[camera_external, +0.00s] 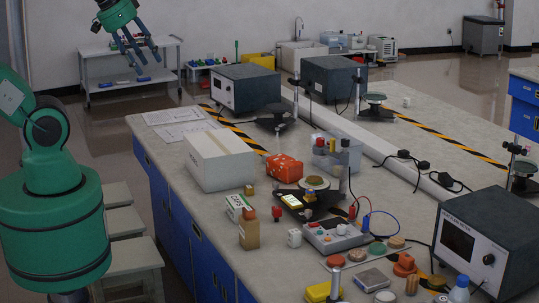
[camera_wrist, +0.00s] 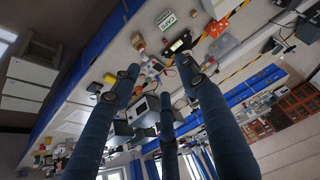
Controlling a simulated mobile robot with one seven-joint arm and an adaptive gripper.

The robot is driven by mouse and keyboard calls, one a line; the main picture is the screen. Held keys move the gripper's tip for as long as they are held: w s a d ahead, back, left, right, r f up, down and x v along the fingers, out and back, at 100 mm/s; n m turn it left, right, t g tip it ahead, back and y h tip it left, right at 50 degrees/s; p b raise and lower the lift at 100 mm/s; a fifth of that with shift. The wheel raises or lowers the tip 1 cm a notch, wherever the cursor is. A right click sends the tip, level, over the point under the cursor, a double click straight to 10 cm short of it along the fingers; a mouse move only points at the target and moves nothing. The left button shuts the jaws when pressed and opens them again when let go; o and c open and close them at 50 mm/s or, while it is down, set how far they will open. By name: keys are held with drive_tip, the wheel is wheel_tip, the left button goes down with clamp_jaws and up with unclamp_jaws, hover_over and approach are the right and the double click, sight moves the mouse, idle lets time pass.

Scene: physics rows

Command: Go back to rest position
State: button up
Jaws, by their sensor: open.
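My gripper (camera_external: 133,48) shows at the top left of the external view, raised high in the air with its fingers pointing down and spread apart. It is open and holds nothing. In the wrist view the dark fingers of my gripper (camera_wrist: 150,90) reach up from the bottom edge, spread wide with empty space between them. The bench lies well beyond the fingertips, and nothing touches them.
The long bench (camera_external: 170,130) holds a white box (camera_external: 218,160), an orange packet (camera_external: 284,168), a grey instrument (camera_external: 489,243) and several small items. Stools (camera_external: 125,222) stand along its left side. A white cart (camera_external: 130,70) stands behind. The air around my gripper looks clear.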

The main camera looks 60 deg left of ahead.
wheel_tip(320, 180, down, 6)
drive_tip(key=b, duration=0.6)
